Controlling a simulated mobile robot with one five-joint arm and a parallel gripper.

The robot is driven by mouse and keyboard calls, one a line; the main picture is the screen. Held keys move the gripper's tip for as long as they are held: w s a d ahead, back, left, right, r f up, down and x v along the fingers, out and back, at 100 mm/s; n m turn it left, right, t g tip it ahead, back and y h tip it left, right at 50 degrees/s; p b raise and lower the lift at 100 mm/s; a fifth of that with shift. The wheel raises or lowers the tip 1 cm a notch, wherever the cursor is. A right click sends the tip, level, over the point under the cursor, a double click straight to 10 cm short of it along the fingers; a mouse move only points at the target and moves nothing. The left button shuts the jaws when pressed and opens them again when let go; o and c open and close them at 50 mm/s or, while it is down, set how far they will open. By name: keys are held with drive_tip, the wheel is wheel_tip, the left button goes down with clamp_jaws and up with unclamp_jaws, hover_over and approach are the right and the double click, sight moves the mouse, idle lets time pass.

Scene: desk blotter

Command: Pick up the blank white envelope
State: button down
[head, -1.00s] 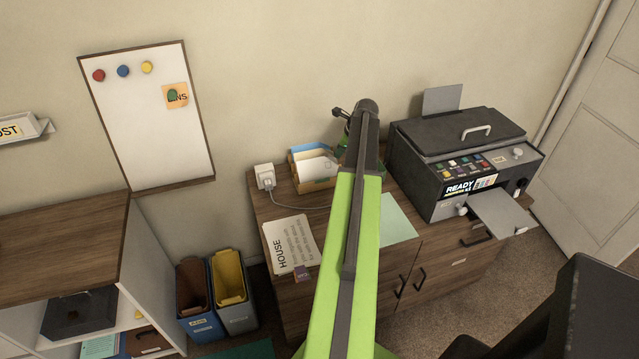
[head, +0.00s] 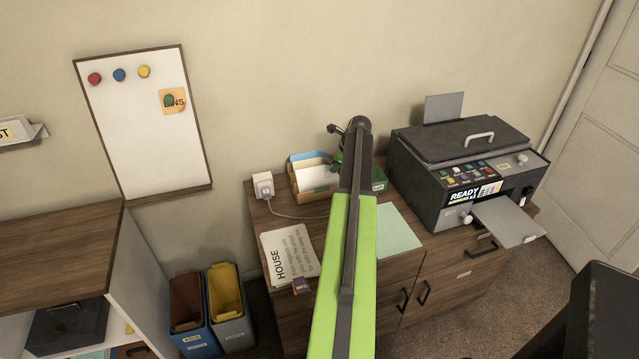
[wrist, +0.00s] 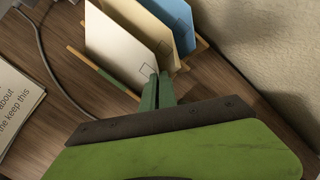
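The white envelope (wrist: 118,50) stands tilted at the front of a wooden sorter (wrist: 100,72) in the wrist view, with a small stamp box outlined near its corner. In the head view the white envelope (head: 315,176) shows in the sorter (head: 318,194) on the cabinet top, left of my gripper (head: 341,156), which my arm partly hides.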

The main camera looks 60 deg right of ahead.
idle(0.3)
wheel_tip(320, 180, up, 18)
drive_tip(key=p, duration=1.8)
